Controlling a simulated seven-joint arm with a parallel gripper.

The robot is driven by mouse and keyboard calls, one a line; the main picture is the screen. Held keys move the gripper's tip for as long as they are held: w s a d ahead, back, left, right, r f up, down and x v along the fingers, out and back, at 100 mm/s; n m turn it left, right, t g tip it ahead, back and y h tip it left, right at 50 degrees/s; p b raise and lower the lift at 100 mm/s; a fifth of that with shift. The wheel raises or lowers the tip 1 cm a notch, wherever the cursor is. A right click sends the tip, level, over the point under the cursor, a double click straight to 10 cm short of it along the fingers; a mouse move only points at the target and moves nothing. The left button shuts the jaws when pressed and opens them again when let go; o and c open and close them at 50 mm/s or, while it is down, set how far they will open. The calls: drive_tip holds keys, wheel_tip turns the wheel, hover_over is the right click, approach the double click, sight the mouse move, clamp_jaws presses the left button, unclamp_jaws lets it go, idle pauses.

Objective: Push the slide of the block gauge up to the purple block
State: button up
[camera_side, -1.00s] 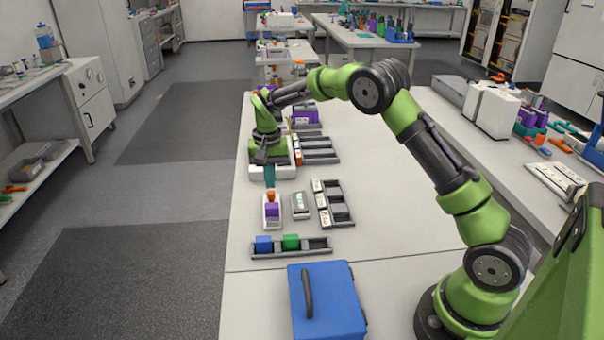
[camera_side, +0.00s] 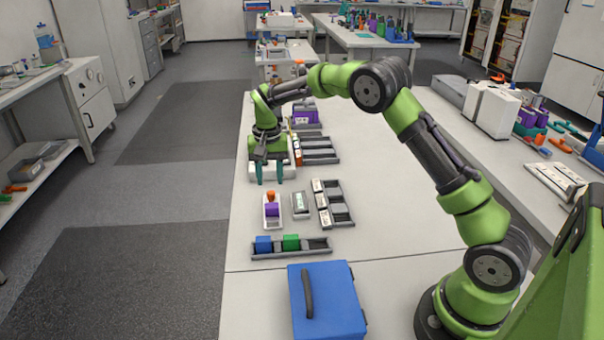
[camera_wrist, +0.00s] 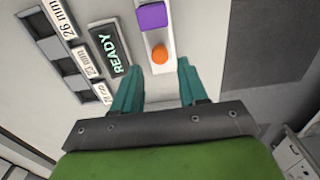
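The block gauge (camera_side: 272,226) is a narrow white holder on the bench, with a purple block (camera_side: 271,210) in it. The slide's orange knob (camera_side: 270,189) stands behind the block. In the wrist view the purple block (camera_wrist: 152,16) and the orange knob (camera_wrist: 159,54) are in line, with a short pale stretch between them. I cannot tell whether the slide touches the block. My gripper (camera_side: 269,176) is open and empty behind the knob. Its teal fingertips (camera_wrist: 158,76) are spread in the wrist view, with the knob ahead of the gap between them.
A grey display (camera_wrist: 115,52) reading READY lies beside the gauge. Next to it is a rack (camera_side: 333,204) with mm labels. In front are a tray (camera_side: 320,246) with blue and green blocks and a blue case (camera_side: 335,300). Bench right of the rack is clear.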

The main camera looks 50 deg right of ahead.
sight(271, 193)
drive_tip(key=shift+f, duration=0.1)
drive_tip(key=shift+f, duration=1.7)
drive_tip(key=c, duration=0.7)
drive_tip(key=shift+c, duration=0.2)
drive_tip(key=shift+s+a, duration=0.25)
drive_tip(key=o, duration=0.7)
drive_tip(key=shift+o, duration=0.2)
